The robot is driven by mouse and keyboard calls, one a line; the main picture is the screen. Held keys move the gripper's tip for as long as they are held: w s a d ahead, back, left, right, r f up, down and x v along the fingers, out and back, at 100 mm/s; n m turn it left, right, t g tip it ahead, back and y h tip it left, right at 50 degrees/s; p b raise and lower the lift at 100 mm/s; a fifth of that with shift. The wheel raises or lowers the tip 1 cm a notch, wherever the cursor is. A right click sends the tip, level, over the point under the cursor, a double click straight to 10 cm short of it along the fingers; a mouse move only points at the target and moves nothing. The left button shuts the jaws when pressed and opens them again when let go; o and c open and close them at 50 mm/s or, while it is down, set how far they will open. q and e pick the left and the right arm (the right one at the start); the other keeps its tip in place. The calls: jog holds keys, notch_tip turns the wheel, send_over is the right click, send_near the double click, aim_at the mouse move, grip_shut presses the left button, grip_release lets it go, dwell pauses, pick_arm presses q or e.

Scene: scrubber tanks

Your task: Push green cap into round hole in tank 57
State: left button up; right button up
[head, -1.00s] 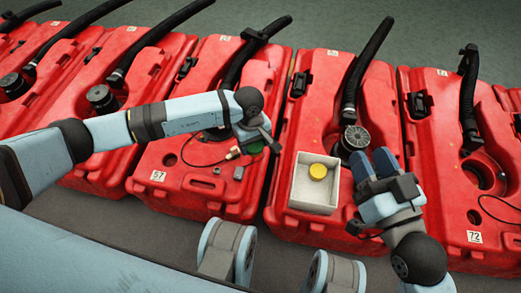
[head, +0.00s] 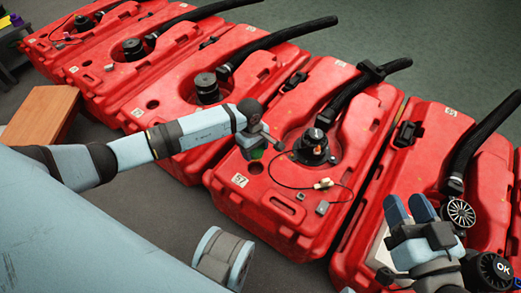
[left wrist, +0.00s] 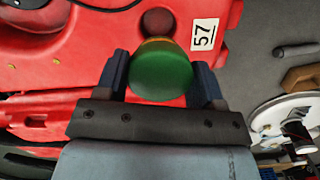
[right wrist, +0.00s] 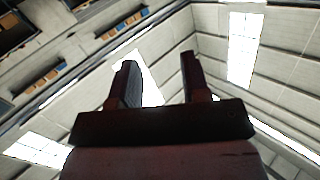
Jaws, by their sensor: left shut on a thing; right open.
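Tank 57 (head: 285,215) is a red tank in the middle of the head view, with its number label near its front left corner. Its round hole (head: 255,168) is a dark opening near that label, and it shows in the left wrist view (left wrist: 158,20) just beyond the cap. My left gripper (head: 255,143) is shut on the green cap (left wrist: 162,75), which hangs over the tank close to the hole; I cannot tell whether they touch. A yellow-orange rim shows on the cap's far side. My right gripper (head: 410,212) is open and empty, pointing upward.
Several other red tanks with black hoses stand in a row on both sides. A cable with a pale connector (head: 323,184) and a small grey block (head: 322,208) lie on tank 57. A white box (head: 378,250) is partly hidden behind my right arm. A wooden surface (head: 42,115) stands at left.

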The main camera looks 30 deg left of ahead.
pick_arm(q)
jog(key=shift+f+b, duration=0.45)
jog(key=shift+f, duration=0.25)
jog(key=shift+f+b, duration=0.7)
jog(key=shift+f, duration=0.2)
jog(key=shift+f+b, duration=0.55)
jog(key=shift+f, duration=0.2)
jog(key=shift+f+b, duration=0.35)
jog(key=shift+f, duration=0.2)
pick_arm(e)
jog(key=w+n, duration=0.1)
jog(key=w+d+n+t, duration=0.1)
jog(key=shift+w+d+r+n+y, duration=0.1)
jog(key=shift+d+r+n+y, duration=0.05)
jog(key=shift+n+y, duration=0.25)
pick_arm(q)
jog(key=shift+f+b, duration=0.35)
jog(key=shift+f, duration=0.1)
pick_arm(e)
jog(key=shift+f+t, duration=0.3)
pick_arm(q)
jog(key=shift+f, duration=0.3)
pick_arm(e)
jog(key=shift+f, duration=0.25)
pick_arm(q)
jog(key=shift+f, duration=0.95)
